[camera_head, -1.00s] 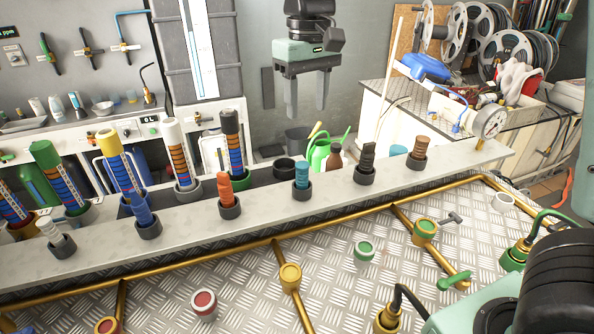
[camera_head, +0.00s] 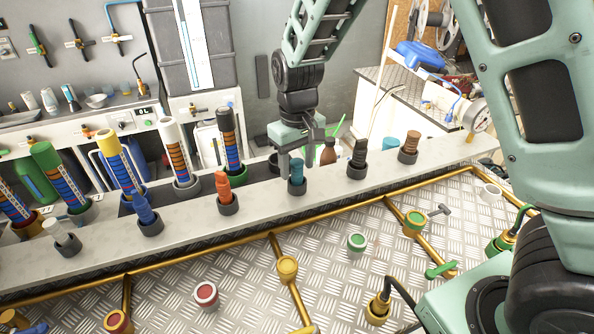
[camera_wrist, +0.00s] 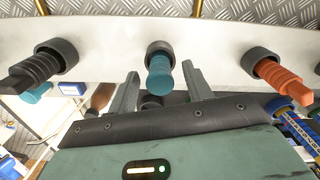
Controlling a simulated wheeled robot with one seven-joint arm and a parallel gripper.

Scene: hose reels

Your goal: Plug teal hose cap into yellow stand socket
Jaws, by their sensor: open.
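The teal hose cap (camera_head: 297,174) stands upright in a dark grey holder on the long grey ledge. My gripper (camera_head: 297,168) is open, pointing down at the cap, with its fingers partly overlapping the cap's area in the head view. In the wrist view the teal cap (camera_wrist: 160,76) lies between the two spread fingertips (camera_wrist: 160,72), with a gap visible on each side. How far the fingers are above the holder is hard to tell. The yellow stand socket (camera_head: 287,266) is on a brass pipe over the metal floor, empty and in front of the ledge.
An orange cap (camera_head: 223,187) stands to the left of the teal cap and a black cap (camera_head: 359,154) to the right. Red (camera_head: 206,294), green (camera_head: 356,243) and white (camera_head: 489,192) rings lie on the floor plate. Tall striped tubes stand behind the ledge at left.

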